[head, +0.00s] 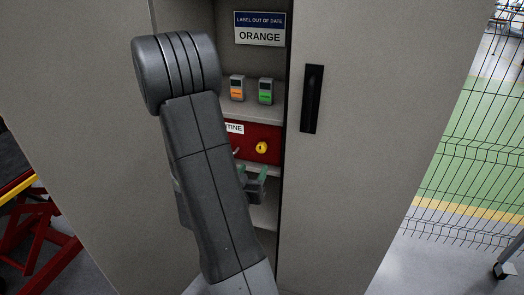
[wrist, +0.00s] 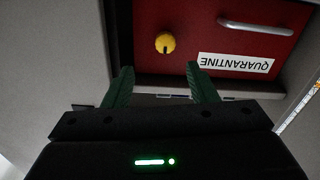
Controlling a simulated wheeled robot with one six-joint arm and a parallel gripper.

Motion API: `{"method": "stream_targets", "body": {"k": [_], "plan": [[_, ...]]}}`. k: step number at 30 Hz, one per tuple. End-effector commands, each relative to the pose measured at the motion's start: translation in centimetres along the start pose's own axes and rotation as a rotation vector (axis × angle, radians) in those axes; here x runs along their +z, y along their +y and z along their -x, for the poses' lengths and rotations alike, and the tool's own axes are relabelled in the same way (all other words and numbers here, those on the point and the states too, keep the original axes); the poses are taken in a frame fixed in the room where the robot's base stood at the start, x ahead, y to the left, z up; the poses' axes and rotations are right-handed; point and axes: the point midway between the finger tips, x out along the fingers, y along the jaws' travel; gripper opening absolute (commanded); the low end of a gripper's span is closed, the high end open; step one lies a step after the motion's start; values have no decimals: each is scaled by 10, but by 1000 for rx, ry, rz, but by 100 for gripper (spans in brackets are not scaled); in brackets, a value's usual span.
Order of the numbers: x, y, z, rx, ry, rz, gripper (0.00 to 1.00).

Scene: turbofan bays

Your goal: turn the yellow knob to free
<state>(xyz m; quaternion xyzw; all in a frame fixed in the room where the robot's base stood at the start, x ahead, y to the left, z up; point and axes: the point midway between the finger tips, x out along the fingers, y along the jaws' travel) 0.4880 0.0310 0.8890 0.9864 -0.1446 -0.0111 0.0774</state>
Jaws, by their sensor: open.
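The yellow knob (head: 261,147) is on a red drawer front (head: 262,133) inside the grey cabinet. It also shows in the wrist view (wrist: 165,43), with a small dark mark on its face. A white "QUARANTINE" label (wrist: 236,66) and a metal handle (wrist: 256,26) are on the same red front (wrist: 200,30). My gripper (wrist: 158,85) is open and empty, its two green fingers apart. In the wrist view the knob lies beyond the fingertips, between their lines. In the head view my gripper (head: 256,180) is just below the knob, partly hidden by my arm.
A shelf (head: 255,108) above the red front holds an orange-marked device (head: 237,88) and a green-marked device (head: 265,91). A sign reading "ORANGE" (head: 260,29) hangs above. A grey door with a black handle (head: 312,98) stands close on the right. Wire fencing (head: 465,150) is farther right.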

Motion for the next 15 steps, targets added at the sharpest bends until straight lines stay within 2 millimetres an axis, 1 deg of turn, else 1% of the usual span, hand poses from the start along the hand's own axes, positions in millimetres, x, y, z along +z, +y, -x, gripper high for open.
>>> {"method": "stream_targets", "body": {"k": [1, 9, 12, 15], "plan": [[-1, 1, -10, 5, -1, 0, 52], [-1, 2, -66, 5, -1, 0, 52], [-1, 2, -84, 4, -1, 0, 52], [-1, 1, -97, 2, 0, 0, 52]]}}
